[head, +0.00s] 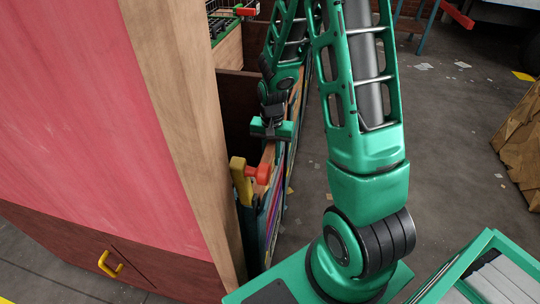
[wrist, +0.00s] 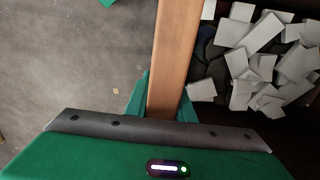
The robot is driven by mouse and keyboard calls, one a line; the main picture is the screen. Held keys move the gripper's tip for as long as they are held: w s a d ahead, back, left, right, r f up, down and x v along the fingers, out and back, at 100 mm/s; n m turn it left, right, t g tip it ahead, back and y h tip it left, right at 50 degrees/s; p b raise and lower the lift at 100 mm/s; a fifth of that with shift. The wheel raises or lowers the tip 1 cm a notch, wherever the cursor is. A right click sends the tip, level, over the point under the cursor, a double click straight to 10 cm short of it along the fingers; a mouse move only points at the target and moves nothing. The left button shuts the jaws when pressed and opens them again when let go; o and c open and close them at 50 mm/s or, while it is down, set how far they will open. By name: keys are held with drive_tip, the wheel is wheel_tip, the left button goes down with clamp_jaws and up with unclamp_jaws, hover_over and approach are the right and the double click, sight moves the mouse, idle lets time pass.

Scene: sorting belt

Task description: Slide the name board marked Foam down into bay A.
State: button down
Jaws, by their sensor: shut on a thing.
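My gripper (head: 271,130) is over the top of the bay front, low beside the wooden post. In the wrist view its green fingers (wrist: 163,108) lie on either side of a long wooden strip (wrist: 174,50), and it is shut on it. I cannot tell whether this strip is the name board's edge or the top rail of the bay front. No lettering Foam or A can be read. A bay (wrist: 215,112) with a dark inside lies right of the strip and holds several white pieces (wrist: 262,60).
A red and yellow fitting (head: 250,171) stands at the near end of the front, above coloured panels (head: 268,220). A wooden post (head: 185,120) and pink panel (head: 70,110) rise on the left. Open floor (head: 450,150) lies right of my arm, with a brown block (head: 522,135) beyond.

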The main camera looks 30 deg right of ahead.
drive_tip(key=c, duration=1.4)
unclamp_jaws()
drive_tip(key=shift+c, duration=0.2)
wheel_tip(320, 180, up, 11)
drive_tip(key=shift+f, duration=0.15)
drive_tip(key=s+d+r+n, duration=0.1)
drive_tip(key=s+r, duration=0.4)
drive_tip(key=s, duration=0.7)
drive_tip(key=s+d+r+n, duration=0.1)
drive_tip(key=s+r, duration=0.5)
drive_tip(key=s, duration=0.7)
drive_tip(key=shift+s+d+r+n, duration=0.2)
drive_tip(key=shift+s+d+n, duration=0.1)
drive_tip(key=shift+d, duration=0.6)
